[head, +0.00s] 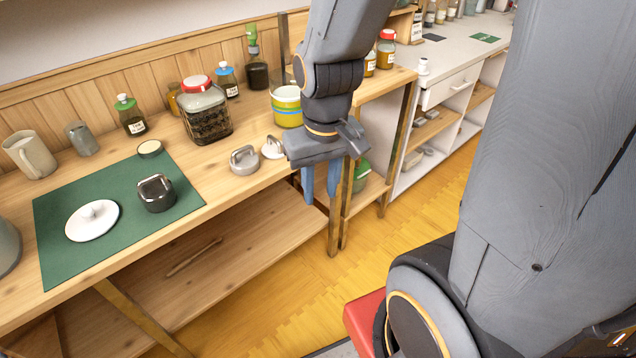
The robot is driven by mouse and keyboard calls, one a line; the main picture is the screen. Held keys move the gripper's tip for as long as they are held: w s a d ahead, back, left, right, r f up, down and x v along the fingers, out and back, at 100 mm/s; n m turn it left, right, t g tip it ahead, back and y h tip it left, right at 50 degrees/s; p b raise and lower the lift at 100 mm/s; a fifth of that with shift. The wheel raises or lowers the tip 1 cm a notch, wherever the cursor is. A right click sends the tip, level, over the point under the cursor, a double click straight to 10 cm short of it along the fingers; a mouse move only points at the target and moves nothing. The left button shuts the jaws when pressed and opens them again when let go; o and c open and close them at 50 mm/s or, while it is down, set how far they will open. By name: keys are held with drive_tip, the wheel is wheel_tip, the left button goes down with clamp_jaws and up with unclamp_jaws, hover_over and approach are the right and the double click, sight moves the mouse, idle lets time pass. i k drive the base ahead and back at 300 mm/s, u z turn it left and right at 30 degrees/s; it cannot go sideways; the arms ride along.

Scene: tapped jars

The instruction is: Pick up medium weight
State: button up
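Three handled weights show in the head view. A black weight (156,194) stands on the green mat (60,258). A grey weight (244,160), of middle size among them, stands on the bare wooden table to the right of the mat. A smaller pale weight (272,148) stands just right of the grey one, near my gripper. My gripper (321,192) points down beyond the table's right front edge, to the right of the weights. Its two blue-grey fingers are apart, with nothing seen between them.
A large red-lidded jar (206,112) stands behind the weights, with a striped pot (287,106) to the right. A mug (30,155) stands at left. The lower shelf (225,257) is mostly bare.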

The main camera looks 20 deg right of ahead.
sight(244, 161)
drive_tip(key=z, duration=3.6)
drive_tip(key=k, duration=1.05)
drive_tip(key=u, duration=1.95)
